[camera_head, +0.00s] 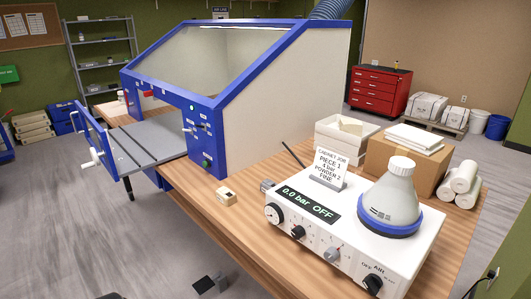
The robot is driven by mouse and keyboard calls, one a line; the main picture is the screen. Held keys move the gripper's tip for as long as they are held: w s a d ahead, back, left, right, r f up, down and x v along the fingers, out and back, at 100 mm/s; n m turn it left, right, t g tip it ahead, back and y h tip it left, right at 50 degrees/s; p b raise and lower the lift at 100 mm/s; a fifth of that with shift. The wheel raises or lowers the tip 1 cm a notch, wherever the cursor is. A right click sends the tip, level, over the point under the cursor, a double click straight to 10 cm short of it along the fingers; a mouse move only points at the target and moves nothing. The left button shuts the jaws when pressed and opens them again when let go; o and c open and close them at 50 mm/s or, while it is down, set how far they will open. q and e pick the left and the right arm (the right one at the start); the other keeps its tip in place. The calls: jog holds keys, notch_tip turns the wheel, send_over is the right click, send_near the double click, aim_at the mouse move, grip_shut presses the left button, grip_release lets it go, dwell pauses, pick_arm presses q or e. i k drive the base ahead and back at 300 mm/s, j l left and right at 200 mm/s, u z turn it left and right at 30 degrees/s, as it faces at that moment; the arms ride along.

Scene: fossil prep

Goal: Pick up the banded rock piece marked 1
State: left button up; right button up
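I cannot make out a banded rock piece marked 1 for certain. A small beige block (225,197) with a dark patch on top lies on the wooden bench in front of the cabinet; no bands or number are legible on it. A pale piece (349,126) shows in a white tray (335,145) at the back of the bench. A card (330,167) reads "CABINET JOB PIECE 1, 4 bar, POWDER 2 FINE". Neither of my grippers is in view.
The blue-framed cabinet (290,100) has a grey shelf (140,155) at its left. A white control unit (350,235) reading "0.0 bar OFF" carries a powder bottle (392,200). A cardboard box (405,165) and white rolls (460,185) stand behind. Bench (235,230) around the block is clear.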

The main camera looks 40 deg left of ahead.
aim_at(227, 197)
jog(key=u, duration=1.7)
